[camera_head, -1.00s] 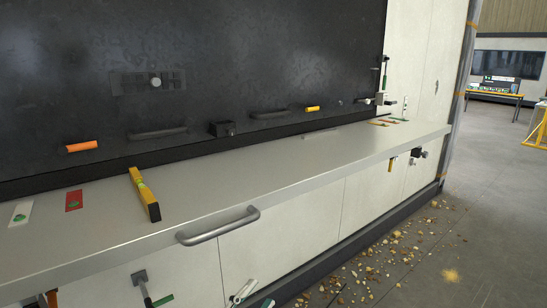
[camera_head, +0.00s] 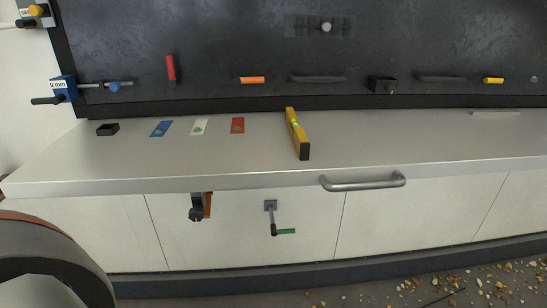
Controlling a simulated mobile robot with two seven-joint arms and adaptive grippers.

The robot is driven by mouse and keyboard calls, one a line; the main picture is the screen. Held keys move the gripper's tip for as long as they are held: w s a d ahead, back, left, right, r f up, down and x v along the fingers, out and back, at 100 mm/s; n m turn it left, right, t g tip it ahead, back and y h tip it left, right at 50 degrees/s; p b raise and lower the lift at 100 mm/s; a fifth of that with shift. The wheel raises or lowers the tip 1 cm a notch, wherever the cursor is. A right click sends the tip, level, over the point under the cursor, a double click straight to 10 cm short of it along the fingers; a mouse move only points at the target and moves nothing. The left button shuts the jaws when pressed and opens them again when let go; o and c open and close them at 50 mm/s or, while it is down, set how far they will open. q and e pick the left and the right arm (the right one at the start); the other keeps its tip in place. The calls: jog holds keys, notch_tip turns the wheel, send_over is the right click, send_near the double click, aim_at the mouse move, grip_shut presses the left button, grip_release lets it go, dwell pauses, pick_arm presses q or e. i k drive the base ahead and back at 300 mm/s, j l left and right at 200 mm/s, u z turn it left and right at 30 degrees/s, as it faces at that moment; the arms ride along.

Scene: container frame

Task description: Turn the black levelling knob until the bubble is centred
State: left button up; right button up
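A yellow spirit level (camera_head: 292,120) with black ends lies on the grey worktop, pointing from the panel towards the front edge. A black knob (camera_head: 196,213) hangs under the worktop's front edge, left of the level, beside an orange strip (camera_head: 208,205). I cannot tell from its look alone whether it is the levelling knob. Neither of my grippers is in view.
The worktop (camera_head: 400,145) is mostly bare; blue (camera_head: 161,128), white (camera_head: 199,127) and red (camera_head: 237,125) cards lie left of the level. A grey bar handle (camera_head: 362,182) sticks out in front. A crank with a green grip (camera_head: 284,231) is below. Debris (camera_head: 490,280) litters the floor.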

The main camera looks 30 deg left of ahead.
aim_at(196, 214)
jog(key=i+u, duration=0.1)
jog(key=u, duration=0.35)
jog(key=i+l+u, duration=0.1)
jog(key=u, duration=0.75)
jog(key=i+l+u, duration=0.1)
jog(key=u, duration=0.35)
jog(key=l, duration=0.1)
